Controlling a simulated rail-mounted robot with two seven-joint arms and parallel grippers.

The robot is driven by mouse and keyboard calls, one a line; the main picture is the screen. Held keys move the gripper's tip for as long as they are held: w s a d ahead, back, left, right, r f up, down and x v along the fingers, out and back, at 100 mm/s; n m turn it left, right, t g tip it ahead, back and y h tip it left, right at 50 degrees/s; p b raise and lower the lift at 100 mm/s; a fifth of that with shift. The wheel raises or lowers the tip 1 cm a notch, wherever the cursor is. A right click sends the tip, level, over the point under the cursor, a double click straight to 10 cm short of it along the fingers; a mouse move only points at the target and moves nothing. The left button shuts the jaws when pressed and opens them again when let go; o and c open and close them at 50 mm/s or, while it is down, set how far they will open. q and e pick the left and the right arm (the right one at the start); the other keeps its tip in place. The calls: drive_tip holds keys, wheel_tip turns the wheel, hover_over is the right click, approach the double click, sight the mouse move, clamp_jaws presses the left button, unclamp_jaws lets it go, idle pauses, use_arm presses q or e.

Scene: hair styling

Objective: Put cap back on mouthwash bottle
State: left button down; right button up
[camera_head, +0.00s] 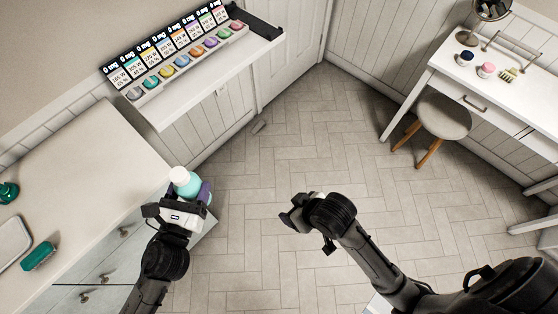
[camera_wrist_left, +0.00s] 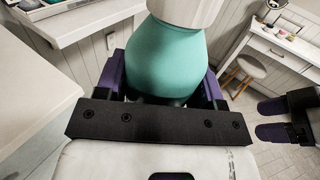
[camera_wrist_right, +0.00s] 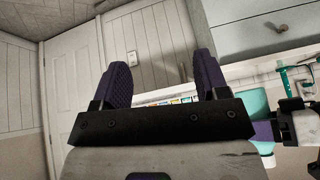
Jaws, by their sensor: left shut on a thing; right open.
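The mouthwash bottle (camera_head: 190,186) is teal with a white cap or top (camera_head: 179,175). My left gripper (camera_head: 187,198) is shut around its body, in the air beside the counter's right edge. In the left wrist view, the teal body (camera_wrist_left: 166,58) sits between the purple fingers, with the white part (camera_wrist_left: 190,10) on it, cut off by the frame. I cannot tell how firmly that part is seated. My right gripper (camera_head: 291,222) is open and empty, apart from the bottle on its right. In the right wrist view, the bottle (camera_wrist_right: 254,103) is partly visible at the right.
The counter (camera_head: 90,160) at left holds a green bottle (camera_head: 8,192), a tray (camera_head: 12,243) and a green item (camera_head: 38,256). A shelf (camera_head: 222,92) with several colour pots runs along the back wall. A vanity table (camera_head: 500,93) and stool (camera_head: 440,116) stand at right. The middle floor is clear.

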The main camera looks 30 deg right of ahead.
drive_tip(key=s+d+f+g+h, duration=0.1)
drive_tip(key=s+d+f, duration=0.1)
drive_tip(key=s, duration=0.3)
drive_tip(key=s+d+f+g+h, duration=0.1)
drive_tip(key=s+d+f, duration=0.1)
drive_tip(key=s+d, duration=0.2)
drive_tip(key=shift+s+d+m, duration=0.2)
drive_tip(key=shift+s+m, duration=0.1)
drive_tip(key=shift+s, duration=0.95)
drive_tip(key=shift+f, duration=0.1)
